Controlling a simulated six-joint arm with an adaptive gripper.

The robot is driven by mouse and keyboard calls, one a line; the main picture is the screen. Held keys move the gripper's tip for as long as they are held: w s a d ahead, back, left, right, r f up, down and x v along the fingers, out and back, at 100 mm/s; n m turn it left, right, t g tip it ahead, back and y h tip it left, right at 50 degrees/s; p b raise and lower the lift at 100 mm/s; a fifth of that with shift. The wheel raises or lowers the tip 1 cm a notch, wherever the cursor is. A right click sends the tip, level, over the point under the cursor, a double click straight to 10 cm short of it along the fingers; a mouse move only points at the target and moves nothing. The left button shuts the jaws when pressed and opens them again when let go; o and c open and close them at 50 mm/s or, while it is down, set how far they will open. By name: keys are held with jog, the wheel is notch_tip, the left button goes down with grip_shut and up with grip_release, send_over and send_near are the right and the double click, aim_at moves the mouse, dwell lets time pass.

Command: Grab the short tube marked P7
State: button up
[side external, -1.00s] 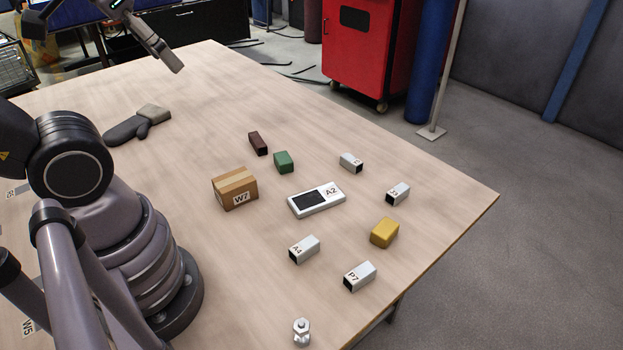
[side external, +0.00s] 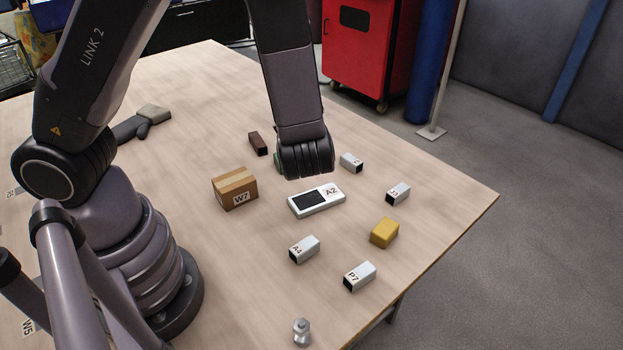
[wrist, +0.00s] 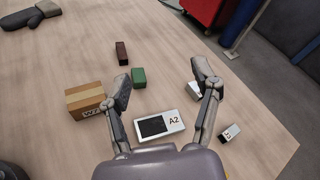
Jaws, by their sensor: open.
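The short tube marked P7 (side external: 361,276) is a small light-grey square tube with a dark open end. It lies on the table near the right front edge in the side view and is not in the wrist view. My gripper (wrist: 162,82) is open and empty in the wrist view. Its two fingers are spread apart over the area around the panel A2 (wrist: 160,126). In the side view my arm's end hangs behind that panel, well away from P7, and the fingers are hidden there.
Similar tubes lie nearby: A4 (side external: 304,249), J3 (side external: 398,194) and one farther back (side external: 351,162). A yellow block (side external: 384,232) sits just behind P7. A carton (side external: 234,189), a brown block (side external: 258,143) and a bolt (side external: 301,331) are also on the table (side external: 440,210).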

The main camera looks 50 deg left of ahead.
jog(key=w+d+f+m+t+h, duration=0.2)
jog(key=d+f+m+t+h, duration=0.25)
jog(key=d+f+m, duration=0.4)
jog(key=m+h, duration=0.8)
jog(key=h, duration=0.1)
send_near(368, 267)
jog(key=w, duration=0.1)
jog(key=w+f, duration=0.1)
jog(key=w, duration=0.1)
jog(key=shift+d+f+t+y, duration=0.25)
jog(key=shift+f+t, duration=0.05)
jog(key=shift+t, duration=0.05)
jog(key=shift+w+f+m, duration=0.1)
jog(key=shift+f+m, duration=0.15)
jog(key=x, duration=0.7)
jog(key=shift+d, duration=0.1)
grip_shut()
jog(key=shift+r, duration=0.15)
